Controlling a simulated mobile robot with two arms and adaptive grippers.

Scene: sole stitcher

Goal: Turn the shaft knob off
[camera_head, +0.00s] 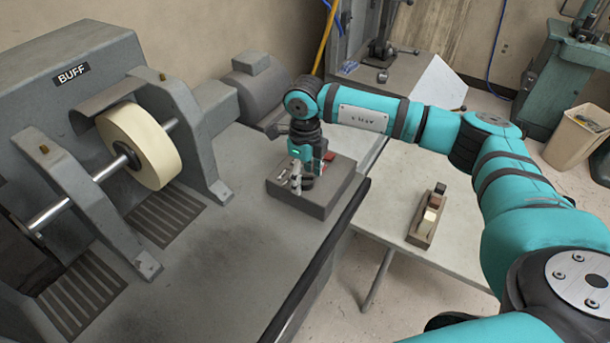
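A grey control box (325,202) sits on the machine's bench beside the buffing wheel. My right gripper (305,181) points down at the top of this box, its fingers at or just above the surface. The fingers and wrist cover much of the box top, so the shaft knob cannot be made out clearly and its setting cannot be read. A small red part (330,156) shows at the back of the box, just right of the gripper. Whether the fingers are open or closed on something is too small to tell. My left gripper is not in view.
The buffing machine (72,75), marked BUFF, stands at left with a cream wheel (140,145) on a steel shaft (48,215). A grey motor (258,90) stands behind the box. A side table (385,215) at right holds a small tray (421,238) of blocks.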

